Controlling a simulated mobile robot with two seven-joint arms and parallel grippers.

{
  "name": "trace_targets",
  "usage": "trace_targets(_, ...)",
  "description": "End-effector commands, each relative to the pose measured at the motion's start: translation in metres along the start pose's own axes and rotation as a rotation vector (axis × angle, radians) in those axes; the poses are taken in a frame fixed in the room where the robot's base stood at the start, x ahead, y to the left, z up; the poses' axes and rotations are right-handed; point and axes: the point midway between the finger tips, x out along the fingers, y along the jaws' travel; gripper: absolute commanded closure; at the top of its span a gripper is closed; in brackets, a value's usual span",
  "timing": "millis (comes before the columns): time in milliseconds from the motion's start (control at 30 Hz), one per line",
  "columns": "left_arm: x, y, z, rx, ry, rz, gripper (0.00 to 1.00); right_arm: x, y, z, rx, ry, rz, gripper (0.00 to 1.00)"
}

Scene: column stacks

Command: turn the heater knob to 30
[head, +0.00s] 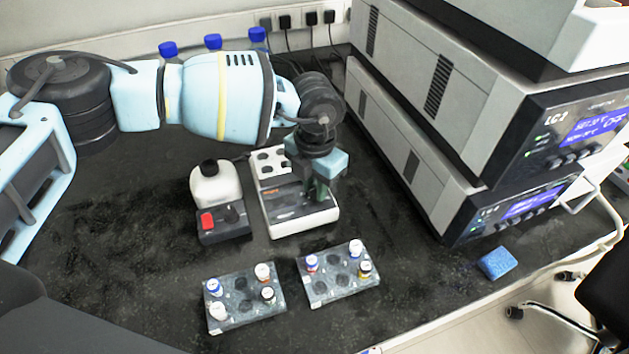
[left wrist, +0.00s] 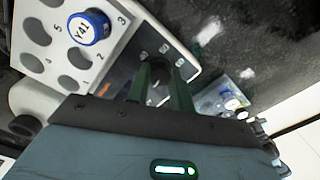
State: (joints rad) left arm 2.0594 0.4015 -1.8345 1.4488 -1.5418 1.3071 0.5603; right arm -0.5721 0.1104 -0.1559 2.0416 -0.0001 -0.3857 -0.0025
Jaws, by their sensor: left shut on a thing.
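The heater (head: 300,227) is a white unit with a dark front panel and a holed block at its back. It also shows in the left wrist view (left wrist: 112,62), with numbered holes and a blue-capped vial (left wrist: 88,27) marked Y41. My left gripper (head: 319,193) points down over the right part of the heater's panel. In the left wrist view its green fingers (left wrist: 160,88) are shut on the dark heater knob (left wrist: 158,92), which they mostly cover. The knob's setting cannot be read. My right gripper is not in view.
A white bottle device (head: 215,186) with a red switch stands left of the heater. Two vial racks (head: 240,315) (head: 338,290) lie in front. Stacked instruments (head: 440,130) and a blue sponge (head: 497,263) are at the right. Blue-capped bottles (head: 213,41) stand behind my arm.

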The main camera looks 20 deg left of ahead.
Motion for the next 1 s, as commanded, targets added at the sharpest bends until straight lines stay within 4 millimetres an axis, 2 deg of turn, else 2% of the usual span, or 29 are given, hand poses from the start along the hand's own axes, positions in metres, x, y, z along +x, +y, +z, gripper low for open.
trace_targets(600, -0.0007, 0.0004, 0.0003, 0.547, -0.001, 0.000, 1.00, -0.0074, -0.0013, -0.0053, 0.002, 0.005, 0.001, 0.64)
trace_targets(1000, -0.0009, 0.0004, 0.0006, 0.728, -0.002, 0.001, 1.00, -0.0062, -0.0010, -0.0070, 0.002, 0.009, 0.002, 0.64)
